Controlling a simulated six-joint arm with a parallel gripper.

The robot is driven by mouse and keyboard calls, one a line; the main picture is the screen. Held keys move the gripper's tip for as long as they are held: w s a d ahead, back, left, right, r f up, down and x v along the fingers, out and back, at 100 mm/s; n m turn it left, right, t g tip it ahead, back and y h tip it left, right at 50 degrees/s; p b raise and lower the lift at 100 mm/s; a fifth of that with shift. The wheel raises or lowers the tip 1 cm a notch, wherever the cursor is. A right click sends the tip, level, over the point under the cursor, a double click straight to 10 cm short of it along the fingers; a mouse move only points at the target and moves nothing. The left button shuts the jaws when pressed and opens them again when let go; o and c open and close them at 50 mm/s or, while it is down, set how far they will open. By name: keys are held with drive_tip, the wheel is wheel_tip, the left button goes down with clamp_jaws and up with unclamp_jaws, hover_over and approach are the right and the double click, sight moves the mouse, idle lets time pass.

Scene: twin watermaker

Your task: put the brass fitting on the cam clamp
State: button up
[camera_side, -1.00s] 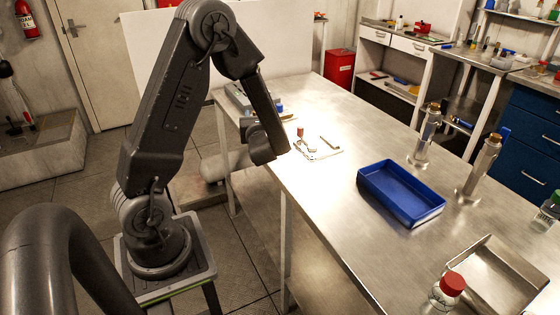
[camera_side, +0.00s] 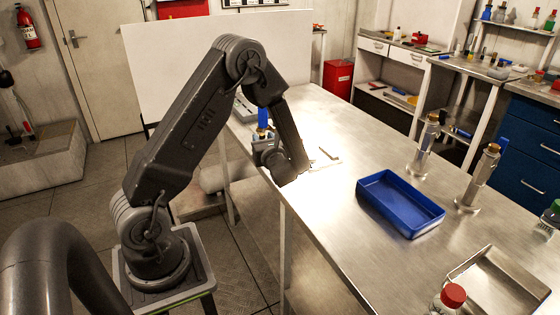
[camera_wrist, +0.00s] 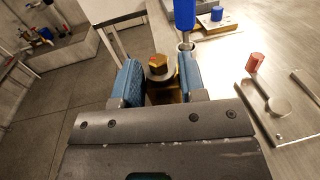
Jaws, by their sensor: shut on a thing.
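My gripper (camera_wrist: 160,82) is shut on the brass fitting (camera_wrist: 158,62), which shows its hex top between the two blue pads in the wrist view. In the side view my gripper (camera_side: 266,152) is over the near-left edge of the bench, and the fitting is hard to make out. A metal plate (camera_wrist: 297,124) with a red-tipped post and a round disc, likely the cam clamp, lies on the bench to the right of my gripper. In the side view this plate (camera_side: 326,163) is partly hidden behind my gripper.
A blue-handled item (camera_wrist: 185,14) stands close beyond the right finger. Another fixture with a blue cap (camera_wrist: 216,13) is farther back. A blue tray (camera_side: 402,212) and two metal cylinders (camera_side: 423,145) (camera_side: 478,178) stand farther right. Bare bench lies between the plate and tray.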

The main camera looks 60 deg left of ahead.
drive_tip(key=w+f, duration=0.1)
drive_tip(key=w+d+f, duration=0.1)
drive_tip(key=w+d, duration=0.1)
drive_tip(key=w, duration=0.1)
drive_tip(key=shift+w+d+f, duration=0.1)
drive_tip(key=shift+d+f, duration=0.05)
drive_tip(key=shift+f, duration=2.05)
drive_tip(key=shift+f, duration=0.1)
drive_tip(key=shift+f, duration=0.1)
drive_tip(key=o, duration=1.1)
